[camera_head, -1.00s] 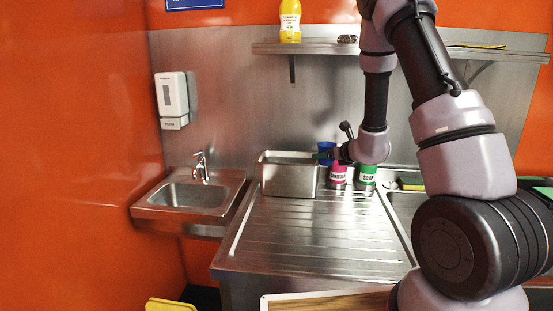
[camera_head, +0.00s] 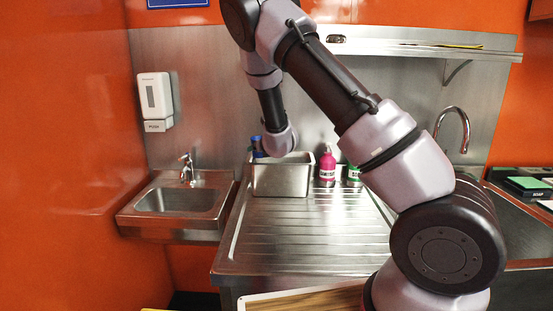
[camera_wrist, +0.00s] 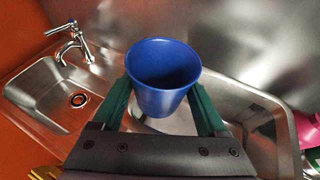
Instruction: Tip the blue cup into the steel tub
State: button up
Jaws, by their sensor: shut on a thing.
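The blue cup (camera_wrist: 163,72) is held between the two green fingers of my gripper (camera_wrist: 163,92) in the wrist view. Its open mouth faces the camera; I see only blue inside and cannot tell if it holds anything. In the head view a small part of the blue cup (camera_head: 257,147) shows at the back left corner of the steel tub (camera_head: 282,181), above rim height. My wrist hides most of my gripper there. The tub stands on the drainboard. It also shows in the wrist view (camera_wrist: 222,84), to the right of and below the cup.
A pink bottle (camera_head: 327,167) and a green-labelled bottle (camera_head: 353,176) stand right of the tub. A small sink with a tap (camera_head: 187,168) is at the left. A shelf (camera_head: 420,50) runs along the back wall. The drainboard's front (camera_head: 300,235) is clear.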

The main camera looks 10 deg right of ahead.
aim_at(247, 160)
jog(key=a, duration=0.5)
jog(key=shift+w+r, duration=0.4)
jog(key=shift+d, duration=0.1)
